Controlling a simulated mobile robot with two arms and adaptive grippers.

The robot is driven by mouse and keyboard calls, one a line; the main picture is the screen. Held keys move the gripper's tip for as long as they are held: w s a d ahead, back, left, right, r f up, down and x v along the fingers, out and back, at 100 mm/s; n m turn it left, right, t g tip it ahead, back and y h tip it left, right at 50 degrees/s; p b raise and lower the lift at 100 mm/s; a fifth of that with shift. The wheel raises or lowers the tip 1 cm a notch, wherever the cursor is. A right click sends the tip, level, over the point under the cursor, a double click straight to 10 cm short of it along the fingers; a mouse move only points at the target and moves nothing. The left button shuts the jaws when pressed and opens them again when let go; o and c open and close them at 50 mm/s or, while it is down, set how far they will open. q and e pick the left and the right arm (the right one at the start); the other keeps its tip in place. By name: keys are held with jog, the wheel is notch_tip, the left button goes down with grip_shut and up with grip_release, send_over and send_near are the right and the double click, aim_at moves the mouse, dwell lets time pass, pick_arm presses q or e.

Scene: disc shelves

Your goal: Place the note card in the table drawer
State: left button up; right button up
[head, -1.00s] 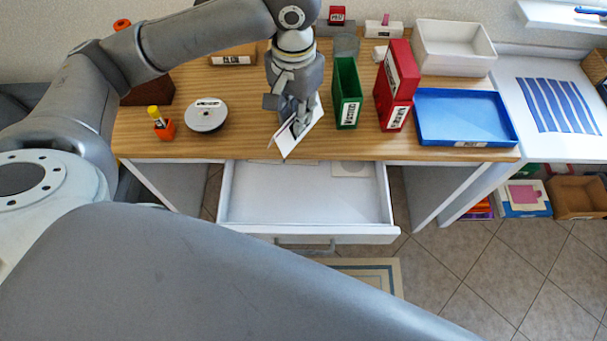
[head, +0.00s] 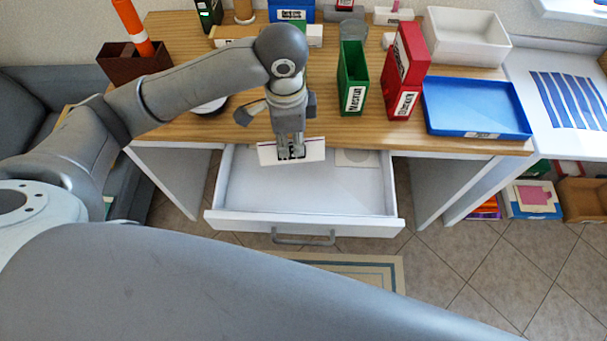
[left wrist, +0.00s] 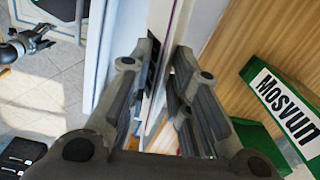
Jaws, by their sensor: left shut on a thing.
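The note card (head: 317,150) is a white rectangle with dark print, held nearly upright above the back of the open drawer. My left gripper (head: 291,153) is shut on it from above. In the left wrist view, the card (left wrist: 181,25) shows edge-on between the fingers (left wrist: 165,65). The white table drawer (head: 300,205) is pulled out, with its grey handle at the front. A pale sheet with a round mark (head: 362,158) lies at its back right. My right gripper (left wrist: 30,43) shows small at the left wrist view's left edge, its fingers apart and empty.
On the wooden tabletop (head: 230,130) stand a green holder (head: 352,75), a red holder (head: 405,70), a blue tray (head: 475,108) and a white bin (head: 465,38). A brown box (head: 130,65) is at the left. Most of the drawer is bare.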

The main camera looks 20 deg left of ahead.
aim_at(306, 150)
pick_arm(q)
jog(key=m, duration=0.2)
jog(key=d+f+m, duration=0.1)
jog(key=m, duration=0.1)
jog(key=w+m+p, duration=0.1)
jog(key=m, duration=0.1)
jog(key=shift+d+f, duration=0.4)
jog(key=m, duration=0.2)
jog(key=d+f+m, duration=0.1)
jog(key=m, duration=0.1)
jog(key=shift+w+f, duration=0.15)
jog(key=shift+f+m, duration=0.25)
jog(key=shift+m, duration=0.05)
notch_tip(306, 150, down, 13)
jog(key=shift+f+p, duration=0.1)
jog(key=shift+p, duration=0.25)
jog(key=shift+w+f, duration=0.1)
jog(key=shift+w, duration=0.1)
jog(key=w, duration=0.1)
jog(key=w+a, duration=0.1)
jog(key=w, duration=0.1)
jog(key=shift+w+p, duration=0.2)
jog(key=shift+p, duration=0.2)
jog(key=shift+f, duration=0.6)
jog(key=shift+a, duration=0.1)
